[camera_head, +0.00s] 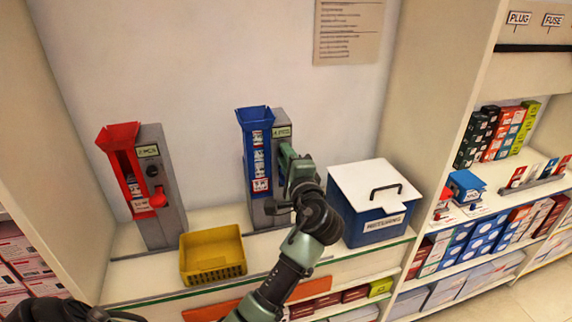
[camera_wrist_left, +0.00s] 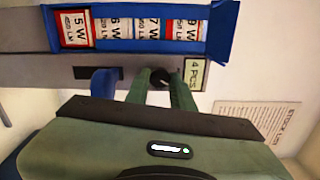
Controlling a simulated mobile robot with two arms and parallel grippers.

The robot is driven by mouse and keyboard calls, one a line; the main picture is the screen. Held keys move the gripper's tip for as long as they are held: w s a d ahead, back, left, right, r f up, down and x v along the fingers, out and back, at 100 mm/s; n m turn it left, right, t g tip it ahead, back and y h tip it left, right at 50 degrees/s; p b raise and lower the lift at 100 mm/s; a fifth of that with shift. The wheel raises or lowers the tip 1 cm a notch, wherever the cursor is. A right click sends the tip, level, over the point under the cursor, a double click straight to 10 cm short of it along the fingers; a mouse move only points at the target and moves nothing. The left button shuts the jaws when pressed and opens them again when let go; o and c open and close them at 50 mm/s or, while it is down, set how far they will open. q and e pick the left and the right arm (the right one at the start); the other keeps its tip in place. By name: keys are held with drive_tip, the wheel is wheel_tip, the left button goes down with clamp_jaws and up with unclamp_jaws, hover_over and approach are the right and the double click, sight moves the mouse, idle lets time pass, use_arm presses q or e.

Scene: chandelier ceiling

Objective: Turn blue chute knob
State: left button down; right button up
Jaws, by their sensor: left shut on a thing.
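The blue chute dispenser (camera_head: 256,152) stands upright against the back wall on a grey body with a label at its top. In the left wrist view the blue chute (camera_wrist_left: 222,30) lies sideways, holding several light-bulb boxes. Its black knob (camera_wrist_left: 160,78) sits beside the "4 PCS" label, with a blue part (camera_wrist_left: 103,82) on the other side of the knob. My left gripper (camera_head: 287,158) is in front of the grey body and hides the knob in the head view. In the wrist view its green fingers (camera_wrist_left: 160,90) are on both sides of the black knob, shut on it. My right gripper is not in view.
A red chute dispenser (camera_head: 122,160) stands at the left, with a yellow basket (camera_head: 212,256) on the shelf between. A blue box with a white lid (camera_head: 375,189) stands close right of my left gripper. Stocked shelves (camera_head: 500,173) are further right.

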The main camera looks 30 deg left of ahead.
use_arm(q)
drive_tip(key=n+b, duration=0.2)
drive_tip(key=n, duration=0.1)
drive_tip(key=shift+f+n, duration=0.3)
drive_tip(key=shift+f, duration=0.05)
drive_tip(key=shift+r+n+b, duration=0.15)
drive_tip(key=shift+n+b, duration=1.05)
drive_tip(key=shift+n, duration=0.1)
drive_tip(key=c, duration=1.4)
unclamp_jaws()
drive_tip(key=shift+o, duration=1)
drive_tip(key=shift+r, duration=0.15)
